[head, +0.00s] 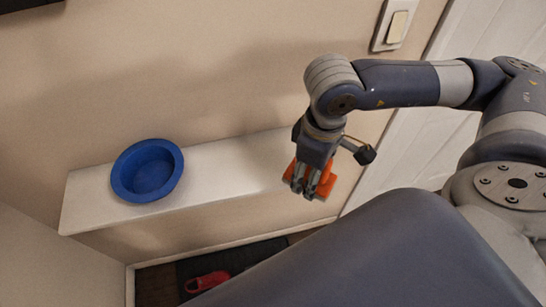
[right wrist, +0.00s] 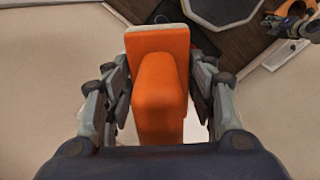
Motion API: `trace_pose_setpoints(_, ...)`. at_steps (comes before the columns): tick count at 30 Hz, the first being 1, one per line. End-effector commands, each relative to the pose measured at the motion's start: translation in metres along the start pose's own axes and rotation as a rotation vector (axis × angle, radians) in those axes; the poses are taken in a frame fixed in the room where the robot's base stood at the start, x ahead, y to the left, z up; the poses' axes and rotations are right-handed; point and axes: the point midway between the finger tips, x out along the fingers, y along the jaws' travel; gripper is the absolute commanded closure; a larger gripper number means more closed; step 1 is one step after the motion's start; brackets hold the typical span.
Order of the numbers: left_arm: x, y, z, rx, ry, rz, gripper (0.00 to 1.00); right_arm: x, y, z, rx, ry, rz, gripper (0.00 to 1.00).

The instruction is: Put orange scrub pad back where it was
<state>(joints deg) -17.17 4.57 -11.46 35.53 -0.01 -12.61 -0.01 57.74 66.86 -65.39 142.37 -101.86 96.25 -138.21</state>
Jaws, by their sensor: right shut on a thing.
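The orange scrub pad (right wrist: 160,85) is a block with a raised grip on top and a pale edge at its far end. My right gripper (right wrist: 158,105) is shut on it, with a finger on each side of the raised grip. In the head view the pad (head: 327,186) shows as orange patches around the fingers of my right gripper (head: 307,187). It is at the right end of the white shelf (head: 225,165); I cannot tell whether it touches the shelf.
A blue bowl (head: 147,171) stands on the left part of the shelf. The shelf is bare between bowl and gripper. A light switch (head: 396,26) is on the wall, with a white door (head: 425,120) to the right. A red shoe (head: 207,281) lies on a dark mat below.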

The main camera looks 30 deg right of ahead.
Motion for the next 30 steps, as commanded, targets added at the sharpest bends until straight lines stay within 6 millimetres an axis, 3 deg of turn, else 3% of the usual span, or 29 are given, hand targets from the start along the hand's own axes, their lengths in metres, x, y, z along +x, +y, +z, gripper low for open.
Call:
trace_pose_setpoints(1, 0.014, 0.000, 0.001, 0.000, 0.000, 0.000, 0.60, 0.007, 0.002, -0.006, 0.000, 0.006, 0.001, 0.71)
trace_pose_setpoints(6, 0.034, 0.001, 0.003, 0.000, 0.000, 0.000, 0.60, 0.006, 0.005, -0.016, -0.002, 0.004, 0.000, 0.71)
trace_pose_setpoints(8, 0.019, 0.001, 0.001, 0.000, -0.001, 0.000, 0.60, -0.004, 0.008, -0.026, -0.002, 0.000, -0.004, 0.71)
trace_pose_setpoints(21, -0.016, 0.000, -0.002, 0.000, 0.001, 0.001, 0.60, 0.006, 0.036, -0.106, -0.001, -0.001, -0.002, 0.71)
trace_pose_setpoints(26, -0.019, 0.000, -0.003, 0.000, 0.001, 0.001, 0.60, 0.010, 0.039, -0.116, -0.002, -0.001, -0.002, 0.71)
trace_pose_setpoints(30, -0.032, 0.000, -0.004, 0.000, 0.001, 0.001, 0.60, 0.025, 0.039, -0.115, -0.002, -0.006, -0.003, 0.71)
